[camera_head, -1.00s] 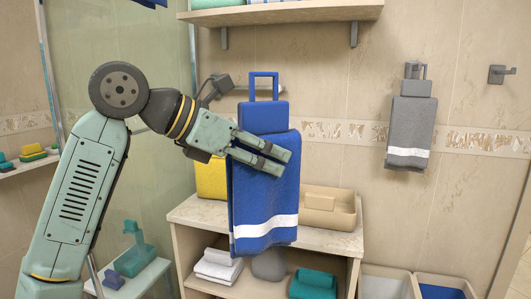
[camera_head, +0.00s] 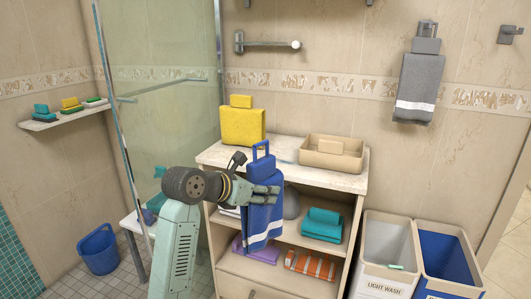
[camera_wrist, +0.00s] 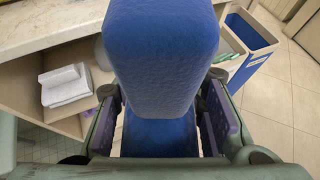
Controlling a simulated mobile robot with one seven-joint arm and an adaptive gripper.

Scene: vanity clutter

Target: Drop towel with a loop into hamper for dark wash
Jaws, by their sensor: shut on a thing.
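A blue towel (camera_head: 260,222) with a white stripe and a stiff blue loop on top hangs from my gripper (camera_head: 268,191). In the wrist view, the towel's thick upper part (camera_wrist: 162,55) fills the middle, between the fingers of my gripper (camera_wrist: 160,130). The blue-lined hamper (camera_head: 447,262) stands on the floor at the lower right, apart from the towel; its label is not readable. It also shows in the wrist view (camera_wrist: 248,32). Beside it is a white-lined hamper (camera_head: 388,245) marked "LIGHT WASH".
The shelf unit's counter (camera_head: 284,152) holds a yellow bag-like item (camera_head: 242,126) and a beige tray (camera_head: 312,160). A grey towel (camera_head: 418,88) hangs on a wall hook. A glass panel (camera_head: 165,110) and a blue bucket (camera_head: 98,248) are left. Floor shows right of the hampers.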

